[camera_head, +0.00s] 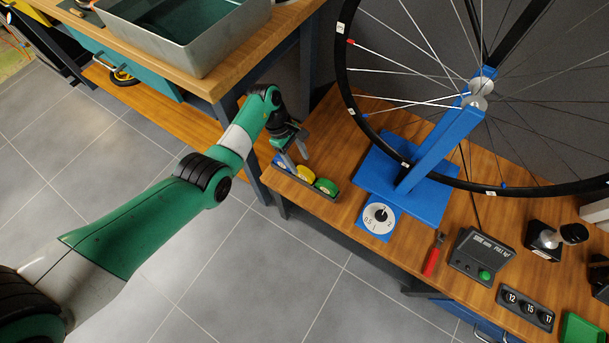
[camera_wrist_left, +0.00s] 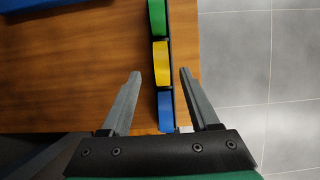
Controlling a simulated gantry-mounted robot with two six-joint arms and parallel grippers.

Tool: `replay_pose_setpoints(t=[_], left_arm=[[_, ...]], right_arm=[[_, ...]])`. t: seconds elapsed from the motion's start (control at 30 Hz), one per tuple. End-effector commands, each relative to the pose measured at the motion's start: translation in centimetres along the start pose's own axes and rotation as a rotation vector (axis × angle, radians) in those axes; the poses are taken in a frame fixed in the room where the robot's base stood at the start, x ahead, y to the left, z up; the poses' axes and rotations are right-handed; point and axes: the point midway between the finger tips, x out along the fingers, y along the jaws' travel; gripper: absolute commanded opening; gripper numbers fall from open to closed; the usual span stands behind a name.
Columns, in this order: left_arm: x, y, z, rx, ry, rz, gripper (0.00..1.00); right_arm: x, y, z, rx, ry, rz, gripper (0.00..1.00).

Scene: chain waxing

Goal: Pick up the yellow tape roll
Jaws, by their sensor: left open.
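The yellow tape roll (camera_head: 306,174) sits between a green roll (camera_head: 326,187) and a blue roll (camera_head: 281,161) in a narrow dark holder at the bench's left front edge. In the left wrist view the yellow tape roll (camera_wrist_left: 161,64) lies ahead of the fingertips, with the green roll (camera_wrist_left: 155,16) beyond it and the blue roll (camera_wrist_left: 165,110) between the fingers. My left gripper (camera_head: 294,160) is open and empty, pointing down by the blue end of the holder. The same gripper (camera_wrist_left: 158,73) shows its two fingers apart. My right gripper is not in view.
A blue wheel stand (camera_head: 421,180) with a large wheel (camera_head: 345,95) rises right of the holder. A dial card (camera_head: 378,218), a red-handled tool (camera_head: 431,262) and a grey box (camera_head: 480,255) lie further right. A metal basin (camera_head: 200,45) stands on the left bench.

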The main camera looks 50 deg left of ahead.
Motion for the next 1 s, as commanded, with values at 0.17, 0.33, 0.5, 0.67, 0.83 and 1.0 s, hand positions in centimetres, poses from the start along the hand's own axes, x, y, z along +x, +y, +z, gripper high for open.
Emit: replay_pose_setpoints(t=[0.17,0.33,0.5,0.67,0.83,1.0], left_arm=[[0.7,0.0,0.0,0.000,0.000,0.001,0.62],[3.3,-0.3,-0.1,0.000,0.000,0.000,0.62],[5.8,-0.4,0.0,0.001,0.000,-0.001,0.62],[5.6,-0.3,0.1,0.000,0.000,0.001,0.62],[5.6,-0.3,0.1,0.000,0.000,0.001,0.44],[5.6,-0.3,0.1,0.000,0.000,0.001,0.13]], right_arm=[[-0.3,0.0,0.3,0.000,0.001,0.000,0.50],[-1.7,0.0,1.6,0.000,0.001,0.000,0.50],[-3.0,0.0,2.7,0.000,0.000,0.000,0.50],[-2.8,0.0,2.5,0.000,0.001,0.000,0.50],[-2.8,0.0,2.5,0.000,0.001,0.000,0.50],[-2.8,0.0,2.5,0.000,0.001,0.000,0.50]])
